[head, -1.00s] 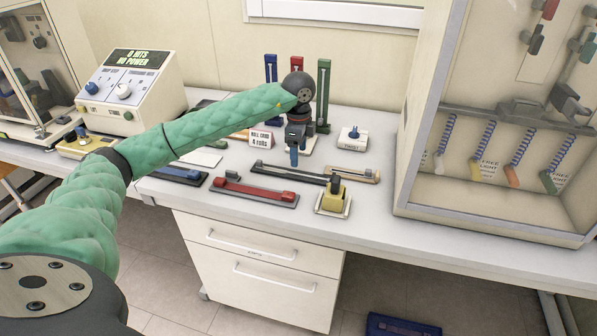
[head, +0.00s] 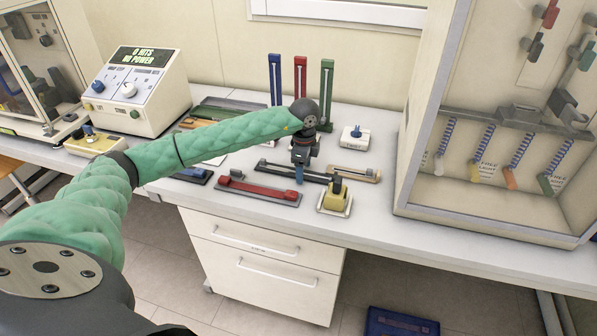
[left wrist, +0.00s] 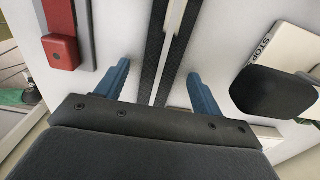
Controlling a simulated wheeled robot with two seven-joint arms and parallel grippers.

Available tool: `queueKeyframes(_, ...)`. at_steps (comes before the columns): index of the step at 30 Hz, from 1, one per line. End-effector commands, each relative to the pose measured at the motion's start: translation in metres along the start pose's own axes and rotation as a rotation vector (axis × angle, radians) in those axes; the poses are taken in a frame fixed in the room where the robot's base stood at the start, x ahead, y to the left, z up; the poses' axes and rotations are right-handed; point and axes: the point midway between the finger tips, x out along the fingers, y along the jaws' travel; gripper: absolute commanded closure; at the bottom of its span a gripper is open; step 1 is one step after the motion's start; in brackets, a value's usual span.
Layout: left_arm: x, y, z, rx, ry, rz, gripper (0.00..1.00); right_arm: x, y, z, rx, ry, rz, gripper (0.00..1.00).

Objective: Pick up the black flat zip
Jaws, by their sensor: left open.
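The black flat zip (head: 276,170) lies on the white bench behind the red flat zip (head: 258,192). It also shows in the left wrist view (left wrist: 153,50) as two dark parallel strips running up between the fingers. My left gripper (head: 299,178) points down over the black zip near its middle. Its blue fingers (left wrist: 158,72) are open, one on each side of the strips, with nothing held between them. I cannot tell exactly how high the fingertips are above the bench. My right gripper is not in view.
A yellow block on a small plate (head: 335,198) stands close to the right front. Blue, red and green upright zips (head: 327,95) stand behind. A tall cabinet (head: 490,215) bounds the right side.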

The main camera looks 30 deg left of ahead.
Motion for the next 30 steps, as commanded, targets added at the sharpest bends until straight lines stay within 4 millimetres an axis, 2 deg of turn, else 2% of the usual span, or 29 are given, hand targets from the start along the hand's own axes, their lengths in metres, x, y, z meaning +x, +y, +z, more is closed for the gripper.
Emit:
queueKeyframes(10,0.0036,0.0001,-0.0002,0.0,0.0,0.0,0.33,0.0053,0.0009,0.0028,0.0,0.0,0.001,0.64)
queueKeyframes(15,0.0034,0.0,-0.0002,0.0,0.0,-0.001,0.66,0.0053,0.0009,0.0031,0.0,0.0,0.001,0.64)
queueKeyframes(18,0.0034,0.0001,-0.0002,0.0,0.0,-0.001,0.82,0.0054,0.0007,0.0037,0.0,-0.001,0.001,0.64)
queueKeyframes(30,-0.0031,-0.0005,-0.0002,0.0,0.0,-0.002,0.82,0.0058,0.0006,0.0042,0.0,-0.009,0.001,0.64)
